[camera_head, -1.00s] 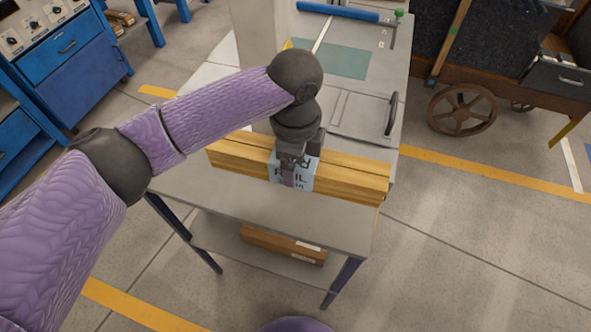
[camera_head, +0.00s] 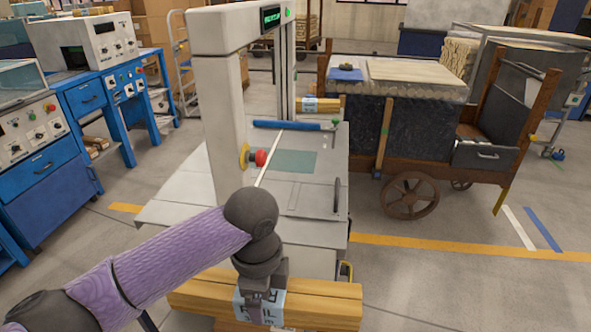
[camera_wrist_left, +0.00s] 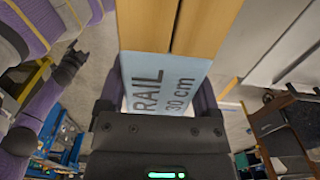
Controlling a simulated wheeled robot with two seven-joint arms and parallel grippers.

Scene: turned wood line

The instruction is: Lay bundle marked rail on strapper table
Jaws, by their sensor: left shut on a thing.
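The bundle marked RAIL (camera_head: 325,302) is a stack of yellow wood lengths with a pale blue label at its middle. In the left wrist view the label (camera_wrist_left: 160,85) reads "RAIL 30 cm". My left gripper (camera_head: 260,305) is shut on the bundle around the label. Whether the bundle touches a support below is hard to tell. The strapper table (camera_head: 180,208) stands beyond it, with a grey top, a green mat and a white arch. My right gripper seems to show as a dark shape in the left wrist view (camera_wrist_left: 70,66); its jaws are unclear.
A blue roller (camera_head: 290,125) and another yellow bundle (camera_head: 320,105) lie toward the strapper's far side. The white arch (camera_head: 215,120) with a red button (camera_head: 261,158) rises at its left. A wooden cart (camera_head: 400,140) stands right. The strapper's near top is clear.

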